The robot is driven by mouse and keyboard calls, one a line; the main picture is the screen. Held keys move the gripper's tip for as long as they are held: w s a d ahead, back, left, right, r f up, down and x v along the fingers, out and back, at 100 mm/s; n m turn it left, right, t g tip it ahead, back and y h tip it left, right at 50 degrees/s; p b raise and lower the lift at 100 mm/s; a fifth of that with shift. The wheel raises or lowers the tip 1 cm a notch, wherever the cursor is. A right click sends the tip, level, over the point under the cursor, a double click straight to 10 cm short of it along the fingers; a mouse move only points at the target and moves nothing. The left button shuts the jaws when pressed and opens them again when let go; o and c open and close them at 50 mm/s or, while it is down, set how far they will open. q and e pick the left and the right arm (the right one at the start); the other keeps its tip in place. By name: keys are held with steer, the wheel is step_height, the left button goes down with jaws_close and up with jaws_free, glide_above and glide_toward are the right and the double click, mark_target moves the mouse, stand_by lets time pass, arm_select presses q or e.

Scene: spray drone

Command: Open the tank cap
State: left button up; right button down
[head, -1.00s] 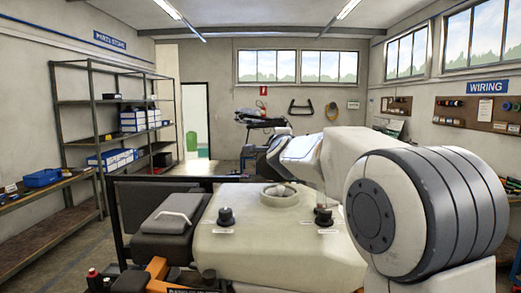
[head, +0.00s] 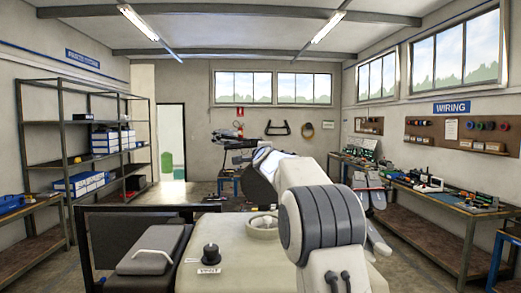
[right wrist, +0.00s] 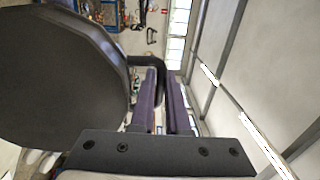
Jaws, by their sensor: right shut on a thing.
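The pale tank (head: 245,262) fills the lower middle of the head view, with a round filler ring (head: 264,226) on top. My right arm crosses over it and hides part of the tank; the right gripper is not clear there. In the right wrist view the right gripper (right wrist: 164,105) is shut on a bent black handle (right wrist: 150,62). The handle joins a large dark disc (right wrist: 60,75), which looks like the tank cap. The disc stands beside the fingers. I cannot tell how far it is from the ring. My left gripper is not in view.
A black knob (head: 210,253) stands on the tank's front. A dark block with a grey handle (head: 150,258) lies to its left, by a dark frame. Shelves (head: 85,150) line the left wall. A workbench (head: 440,200) lines the right wall.

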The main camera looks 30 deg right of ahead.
steer(key=shift+w+d+r, duration=0.15)
steer(key=shift+w+d, duration=0.1)
steer(key=shift+d, duration=0.05)
steer(key=c, duration=0.9)
jaws_free()
steer(key=shift+a, duration=0.1)
